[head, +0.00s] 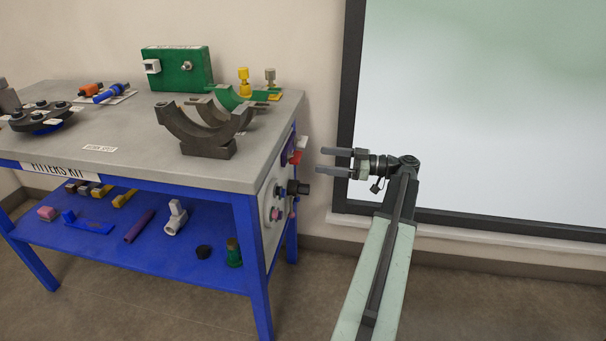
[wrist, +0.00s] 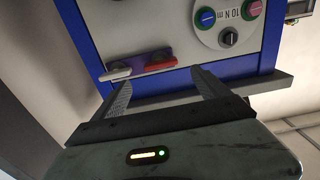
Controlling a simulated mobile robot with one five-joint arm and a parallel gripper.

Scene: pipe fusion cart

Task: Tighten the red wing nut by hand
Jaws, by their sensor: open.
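The red wing nut (head: 296,157) shows on the cart's side panel, near its upper part. In the wrist view the red wing nut (wrist: 160,64) is a flat red bar on a dark round hub, beside a white wing nut (wrist: 115,74), both on a purple backing. My gripper (head: 320,161) is open and empty, to the right of the panel and pointing at it. A gap shows between the fingertips and the red nut in the head view. In the wrist view the red nut lies just beyond my gripper (wrist: 165,84), between the finger lines.
A round grey dial plate (wrist: 229,22) with coloured knobs and a "10 N m" label is on the same panel. A black knob (head: 300,189) sticks out below the nuts. The cart's top (head: 100,130) holds clamps and fittings. Free floor lies right of the cart.

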